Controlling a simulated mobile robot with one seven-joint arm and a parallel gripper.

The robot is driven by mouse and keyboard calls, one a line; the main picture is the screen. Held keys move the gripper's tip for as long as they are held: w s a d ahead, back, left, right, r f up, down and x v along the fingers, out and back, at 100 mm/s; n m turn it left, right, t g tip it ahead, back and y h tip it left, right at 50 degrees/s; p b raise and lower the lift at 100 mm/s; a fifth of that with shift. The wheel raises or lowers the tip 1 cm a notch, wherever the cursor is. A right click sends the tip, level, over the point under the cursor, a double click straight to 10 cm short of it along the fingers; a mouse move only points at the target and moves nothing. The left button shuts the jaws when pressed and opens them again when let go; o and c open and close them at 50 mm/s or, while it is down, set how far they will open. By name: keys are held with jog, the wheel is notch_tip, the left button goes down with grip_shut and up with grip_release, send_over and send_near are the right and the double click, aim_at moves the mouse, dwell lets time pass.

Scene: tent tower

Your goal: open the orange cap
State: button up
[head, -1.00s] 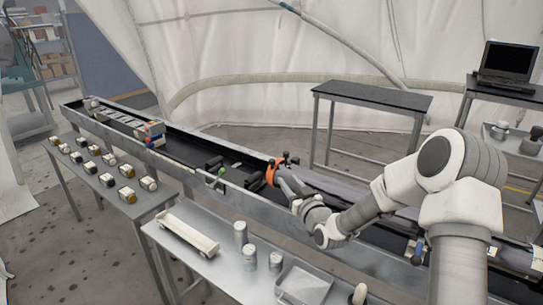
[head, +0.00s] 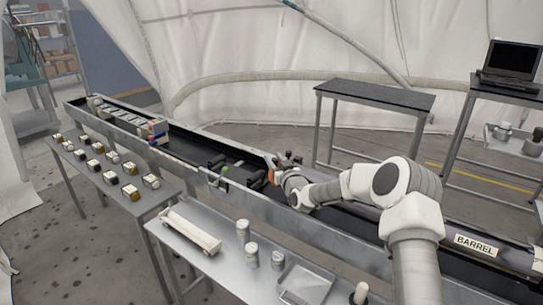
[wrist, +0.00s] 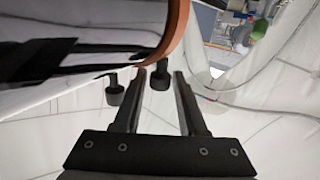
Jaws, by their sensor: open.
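Two black knobs (wrist: 160,78) stick out below the rim, one close to my left fingertip.
The long metal trough (head: 330,240) runs under my arm, with a "BARREL" label (head: 476,244) at right. A front table (head: 200,262) holds a white tray and canisters; a left table (head: 150,205) holds several jars. A dark-topped table (head: 375,95) stands behind.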

jog(key=shift+x, duration=1.45)
grip_shut()
dwell(0.5)
